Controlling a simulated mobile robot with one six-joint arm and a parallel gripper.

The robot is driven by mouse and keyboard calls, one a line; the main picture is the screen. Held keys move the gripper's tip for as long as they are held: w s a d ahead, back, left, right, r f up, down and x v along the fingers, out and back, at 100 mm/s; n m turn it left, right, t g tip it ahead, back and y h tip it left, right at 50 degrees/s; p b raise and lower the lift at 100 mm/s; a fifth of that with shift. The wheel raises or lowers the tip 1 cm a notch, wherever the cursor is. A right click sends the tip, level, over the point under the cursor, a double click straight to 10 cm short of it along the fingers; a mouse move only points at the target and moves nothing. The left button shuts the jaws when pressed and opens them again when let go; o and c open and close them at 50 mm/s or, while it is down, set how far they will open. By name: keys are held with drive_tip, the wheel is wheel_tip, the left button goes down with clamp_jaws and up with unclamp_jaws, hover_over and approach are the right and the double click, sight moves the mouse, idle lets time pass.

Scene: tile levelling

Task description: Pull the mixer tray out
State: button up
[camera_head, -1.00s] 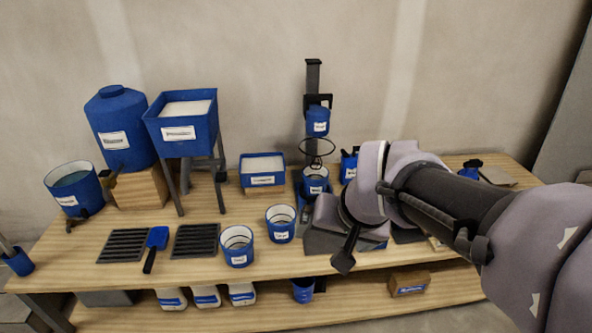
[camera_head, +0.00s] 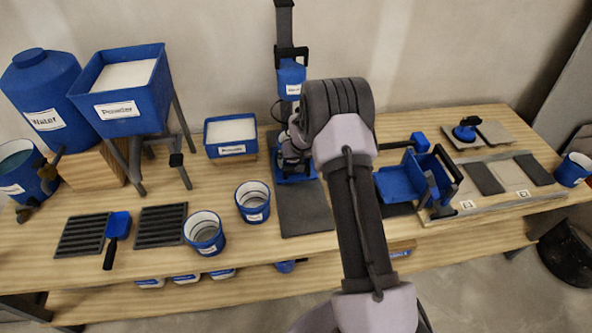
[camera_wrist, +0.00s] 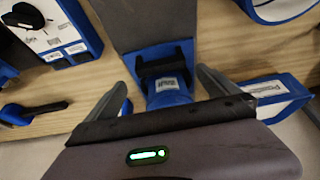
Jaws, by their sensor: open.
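The mixer stands at the back middle of the bench, with a dark upright column and a blue labelled head (camera_head: 291,75). A flat grey slab (camera_head: 303,207) lies in front of its blue base; I cannot tell whether this slab is part of the mixer tray. My arm partly hides the mixer's lower part. In the wrist view, my gripper (camera_wrist: 163,82) is open, with its two grey fingers apart. A blue labelled part with a black bracket (camera_wrist: 166,80) shows between the fingers, and the grey slab (camera_wrist: 150,22) lies beyond. Contact cannot be told.
Two blue buckets (camera_head: 253,202) (camera_head: 204,232) stand left of the slab. A powder tub (camera_head: 231,135) and powder hopper (camera_head: 122,90) stand further left. A blue holder (camera_head: 404,180) and a tile board (camera_head: 470,207) lie right of my arm. Bench around the grates (camera_head: 160,226) is partly clear.

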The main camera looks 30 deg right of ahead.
drive_tip(key=b+x, duration=0.1)
drive_tip(key=x, duration=0.5)
drive_tip(key=shift+w+f+b, duration=0.15)
drive_tip(key=shift+b, duration=0.25)
